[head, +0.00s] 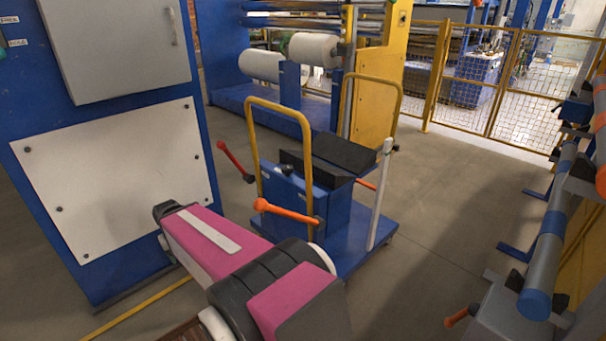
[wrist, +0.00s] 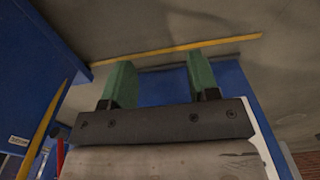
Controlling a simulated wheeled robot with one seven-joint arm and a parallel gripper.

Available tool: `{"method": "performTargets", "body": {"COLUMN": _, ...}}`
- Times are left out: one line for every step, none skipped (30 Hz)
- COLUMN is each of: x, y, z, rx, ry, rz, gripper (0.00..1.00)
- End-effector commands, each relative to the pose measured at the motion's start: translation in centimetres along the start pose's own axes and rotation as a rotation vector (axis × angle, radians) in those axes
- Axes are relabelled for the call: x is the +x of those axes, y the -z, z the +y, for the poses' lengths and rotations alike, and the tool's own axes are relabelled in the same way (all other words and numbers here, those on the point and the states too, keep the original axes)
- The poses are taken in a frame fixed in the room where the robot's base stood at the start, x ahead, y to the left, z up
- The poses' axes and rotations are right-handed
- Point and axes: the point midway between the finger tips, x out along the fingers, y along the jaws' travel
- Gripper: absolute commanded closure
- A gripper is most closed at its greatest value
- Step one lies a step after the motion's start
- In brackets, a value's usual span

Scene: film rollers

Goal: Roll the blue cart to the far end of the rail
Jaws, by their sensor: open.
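The blue cart (head: 345,245) stands on the floor in the middle of the head view. It has yellow hoop handles (head: 279,103), a black V-shaped top (head: 340,153), red-orange levers (head: 285,212) and a white post (head: 381,195). My pink and black arm crosses in front of its lower left part. My gripper is not visible in the head view. In the wrist view my gripper (wrist: 160,68) has two green fingers spread apart, with nothing held between them. A blue surface shows behind the fingers; I cannot tell whether it is the cart. No rail can be clearly made out.
A blue cabinet with a white panel (head: 120,180) stands close on the left. A blue machine with white rolls (head: 313,50) stands behind the cart. A yellow mesh fence (head: 475,90) closes the back right. Rollers (head: 545,250) line the right side. Floor (head: 450,220) right of the cart is clear.

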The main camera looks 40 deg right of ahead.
Motion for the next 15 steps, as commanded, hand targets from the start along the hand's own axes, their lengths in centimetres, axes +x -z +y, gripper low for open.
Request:
{"method": "performTargets", "body": {"x": -0.1, "y": 0.2, "z": 0.2, "rx": -0.001, "ry": -0.006, "rz": 0.003, "gripper": 0.45}}
{"method": "performTargets", "body": {"x": -0.2, "y": 0.4, "z": 0.5, "rx": -0.002, "ry": -0.013, "rz": 0.006, "gripper": 0.45}}
{"method": "performTargets", "body": {"x": -0.5, "y": 0.8, "z": 1.1, "rx": -0.005, "ry": -0.031, "rz": 0.012, "gripper": 0.45}}
{"method": "performTargets", "body": {"x": -0.8, "y": 1.3, "z": 1.7, "rx": -0.009, "ry": -0.051, "rz": 0.019, "gripper": 0.45}}
{"method": "performTargets", "body": {"x": -1.2, "y": 1.8, "z": 2.5, "rx": -0.013, "ry": -0.076, "rz": 0.028, "gripper": 0.45}}
{"method": "performTargets", "body": {"x": -2.0, "y": 2.8, "z": 3.9, "rx": -0.019, "ry": -0.117, "rz": 0.042, "gripper": 0.45}}
{"method": "performTargets", "body": {"x": -2.7, "y": 3.5, "z": 5.2, "rx": -0.024, "ry": -0.154, "rz": 0.052, "gripper": 0.45}}
{"method": "performTargets", "body": {"x": -3.5, "y": 4.3, "z": 6.5, "rx": -0.029, "ry": -0.195, "rz": 0.064, "gripper": 0.45}}
{"method": "performTargets", "body": {"x": -4.7, "y": 5.3, "z": 8.5, "rx": -0.037, "ry": -0.256, "rz": 0.079, "gripper": 0.45}}
{"method": "performTargets", "body": {"x": -5.8, "y": 6.1, "z": 10.1, "rx": -0.043, "ry": -0.306, "rz": 0.089, "gripper": 0.45}}
{"method": "performTargets", "body": {"x": -6.9, "y": 6.9, "z": 11.7, "rx": -0.048, "ry": -0.354, "rz": 0.098, "gripper": 0.45}}
{"method": "performTargets", "body": {"x": -8.4, "y": 7.8, "z": 13.8, "rx": -0.053, "ry": -0.42, "rz": 0.109, "gripper": 0.45}}
{"method": "performTargets", "body": {"x": -9.6, "y": 8.4, "z": 15.3, "rx": -0.057, "ry": -0.47, "rz": 0.115, "gripper": 0.45}}
{"method": "performTargets", "body": {"x": -10.9, "y": 9.0, "z": 16.9, "rx": -0.06, "ry": -0.519, "rz": 0.121, "gripper": 0.45}}
{"method": "performTargets", "body": {"x": -12.7, "y": 9.6, "z": 19.0, "rx": -0.063, "ry": -0.586, "rz": 0.126, "gripper": 0.45}}
